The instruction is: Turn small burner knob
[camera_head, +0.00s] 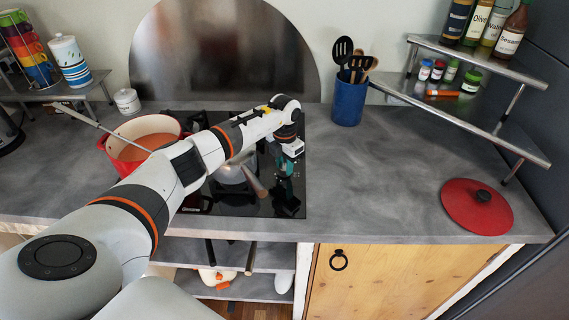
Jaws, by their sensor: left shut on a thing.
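The black glass hob (290,205) is set in the grey counter. My left arm comes in from the lower left and crosses over it. My left gripper (285,165) points down at the hob's right side, with its fingers shut low over the glass. The small burner knob itself is hidden by the gripper, and its turn angle cannot be made out. A small pan (235,171) with a brown handle (256,186) stands on the hob just left of the gripper. My right gripper is not in view.
A red pot (112,146) with orange contents stands at the hob's left, partly behind my arm. A blue utensil holder (348,100) stands at the back. A red lid (477,206) lies on the right, below a metal spice shelf (480,98). The counter between is clear.

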